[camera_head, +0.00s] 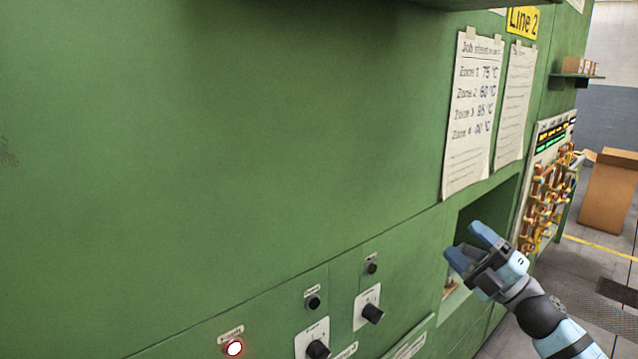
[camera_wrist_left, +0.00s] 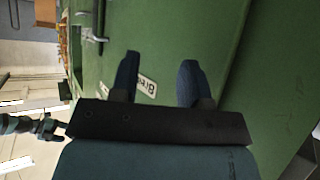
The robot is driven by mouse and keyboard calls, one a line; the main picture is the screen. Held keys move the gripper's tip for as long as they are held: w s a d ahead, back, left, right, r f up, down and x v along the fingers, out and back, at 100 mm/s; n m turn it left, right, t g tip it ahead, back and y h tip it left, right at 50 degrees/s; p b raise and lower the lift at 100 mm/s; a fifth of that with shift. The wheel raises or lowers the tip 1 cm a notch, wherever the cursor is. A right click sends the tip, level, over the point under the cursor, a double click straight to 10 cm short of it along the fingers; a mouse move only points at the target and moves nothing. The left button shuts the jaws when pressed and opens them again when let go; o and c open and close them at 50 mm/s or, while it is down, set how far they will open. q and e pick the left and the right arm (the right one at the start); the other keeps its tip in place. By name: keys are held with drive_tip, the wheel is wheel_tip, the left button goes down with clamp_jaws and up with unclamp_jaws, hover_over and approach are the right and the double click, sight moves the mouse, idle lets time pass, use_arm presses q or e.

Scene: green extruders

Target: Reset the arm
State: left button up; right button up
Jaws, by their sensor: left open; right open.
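My right gripper (camera_head: 468,250) comes in from the lower right of the head view, in front of the recessed opening in the green machine. Its two blue fingers are apart and nothing shows between them. My left gripper does not show in the head view. In the left wrist view, my left gripper (camera_wrist_left: 158,80) has its two dark blue fingers spread, with green panel and a white label (camera_wrist_left: 146,86) behind the gap. It holds nothing.
The green machine panel (camera_head: 250,150) fills most of the head view. A cardboard box (camera_head: 608,190) stands at the far right, with open floor nearby.

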drive_tip(key=s+a+f+m+t+h, duration=0.1)
drive_tip(key=s+f+m+h, duration=0.2)
drive_tip(key=f+m, duration=0.35)
drive_tip(key=s+a+f+m+h, duration=0.1)
drive_tip(key=s+f+m+h, duration=0.25)
drive_tip(key=f, duration=0.65)
drive_tip(key=s+a+f+m+t+h, duration=0.1)
drive_tip(key=s+f+m+h, duration=0.3)
drive_tip(key=f, duration=0.4)
drive_tip(key=s+a+f+m+g+h+p, duration=0.1)
drive_tip(key=s+a+f+m+g+h, duration=0.2)
drive_tip(key=s+f, duration=1.5)
drive_tip(key=s+a+m+g, duration=0.1)
drive_tip(key=s+m+g, duration=0.1)
drive_tip(key=m+g, duration=0.2)
drive_tip(key=shift+s+a+f+m+g, duration=0.15)
drive_tip(key=shift+f+m+g, duration=0.25)
drive_tip(key=shift+m, duration=1)
